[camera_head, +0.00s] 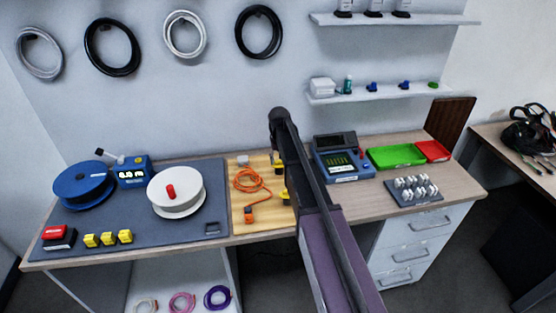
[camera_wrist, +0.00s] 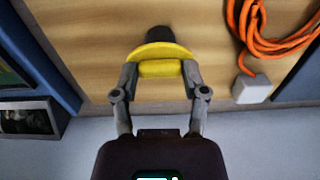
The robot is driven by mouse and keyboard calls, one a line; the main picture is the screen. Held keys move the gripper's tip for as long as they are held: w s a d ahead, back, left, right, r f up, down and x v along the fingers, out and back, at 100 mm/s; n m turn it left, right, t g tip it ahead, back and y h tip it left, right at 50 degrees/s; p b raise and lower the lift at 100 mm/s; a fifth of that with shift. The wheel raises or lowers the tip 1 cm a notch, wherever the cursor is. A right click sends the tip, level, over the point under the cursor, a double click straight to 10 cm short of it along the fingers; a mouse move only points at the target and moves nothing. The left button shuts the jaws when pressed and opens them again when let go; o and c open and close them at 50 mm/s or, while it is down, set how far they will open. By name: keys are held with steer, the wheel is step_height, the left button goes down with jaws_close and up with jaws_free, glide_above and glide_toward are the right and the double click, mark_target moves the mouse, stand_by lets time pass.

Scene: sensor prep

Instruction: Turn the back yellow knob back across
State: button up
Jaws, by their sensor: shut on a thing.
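The back yellow knob (camera_wrist: 162,68) is in the wrist view at the top middle, on the wooden board (camera_wrist: 105,20). It has a round yellow base with a bar across it. My gripper (camera_wrist: 161,75) is shut on the knob's bar, one finger at each end. In the head view, the back knob (camera_head: 279,168) shows partly beside my arm, which hides my gripper. A second yellow knob (camera_head: 285,195) shows nearer the front of the board, also partly hidden by my arm.
An orange cable (camera_head: 250,181) lies coiled on the board, left of the knobs; it shows in the wrist view with a grey connector (camera_wrist: 251,89). A blue device with a screen (camera_head: 343,164) stands right of my arm. A white spool (camera_head: 177,194) stands on the grey mat at left.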

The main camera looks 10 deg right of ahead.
steer(key=shift+s, duration=0.15)
steer(key=o, duration=1.1)
steer(key=shift+o, duration=0.3)
